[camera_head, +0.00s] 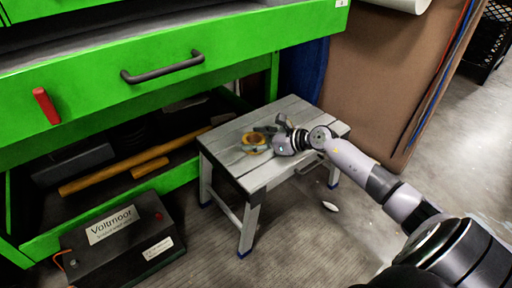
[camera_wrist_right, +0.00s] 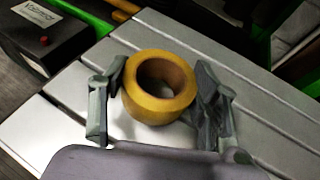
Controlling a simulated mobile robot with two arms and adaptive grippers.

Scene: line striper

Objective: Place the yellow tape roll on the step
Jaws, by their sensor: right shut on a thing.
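The yellow tape roll (camera_wrist_right: 160,88) lies between the two fingers of my right gripper (camera_wrist_right: 160,105) in the right wrist view. The gripper is shut on it. In the head view the roll (camera_head: 254,141) is at the grey step's top, with my right gripper (camera_head: 268,138) at its right side. The step (camera_head: 250,173) is a low stool with slatted grey boards and blue feet. The roll's hole faces up. I cannot tell whether the roll touches the boards or is just above them. My left gripper is out of view.
A green workbench with a drawer handle (camera_head: 163,67) stands behind and left of the step. A black battery (camera_head: 118,242) sits on the floor at the lower left. A hammer with a wooden handle (camera_head: 118,169) lies on the lower shelf. The step's boards around the roll are bare.

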